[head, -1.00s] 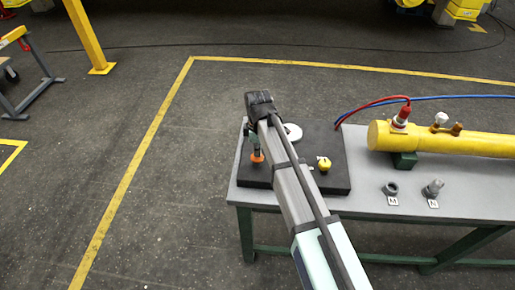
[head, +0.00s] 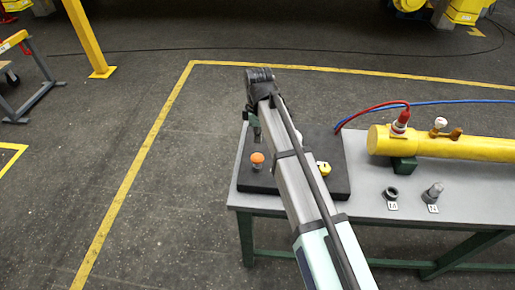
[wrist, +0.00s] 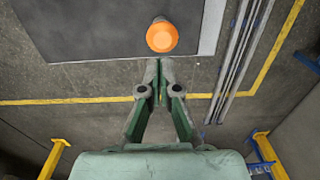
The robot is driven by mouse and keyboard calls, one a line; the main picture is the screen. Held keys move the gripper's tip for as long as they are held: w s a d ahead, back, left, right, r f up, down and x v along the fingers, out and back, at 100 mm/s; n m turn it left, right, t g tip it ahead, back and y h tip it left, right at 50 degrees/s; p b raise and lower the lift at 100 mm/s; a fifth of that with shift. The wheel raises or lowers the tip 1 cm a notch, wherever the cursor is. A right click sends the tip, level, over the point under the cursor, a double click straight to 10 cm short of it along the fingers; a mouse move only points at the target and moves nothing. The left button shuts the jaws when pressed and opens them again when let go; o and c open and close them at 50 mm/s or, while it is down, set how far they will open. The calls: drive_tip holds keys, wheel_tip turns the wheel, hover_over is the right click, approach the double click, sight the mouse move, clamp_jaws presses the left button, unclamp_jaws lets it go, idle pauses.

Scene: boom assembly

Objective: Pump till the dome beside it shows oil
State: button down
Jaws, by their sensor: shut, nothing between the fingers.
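The orange pump knob (head: 257,158) stands on the black base plate (head: 262,184) at the left end of the bench. It also shows in the wrist view (wrist: 162,37), just beyond my fingertips. My gripper (head: 257,138) is shut and empty, pointing down above the knob, with a small gap seeming to show between them. The closed fingertips (wrist: 158,65) are side by side in the wrist view. The dome beside the pump is hidden behind my arm in the head view, so its oil cannot be seen.
A yellow knob (head: 323,168) sits on the plate, right of my arm. A yellow cylinder (head: 455,145) with red and blue hoses lies on the grey bench (head: 365,190). Two small metal fittings (head: 391,193) (head: 433,192) stand in front of it.

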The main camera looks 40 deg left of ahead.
drive_tip(key=shift+r+b, duration=0.45)
drive_tip(key=shift+r, duration=1.8)
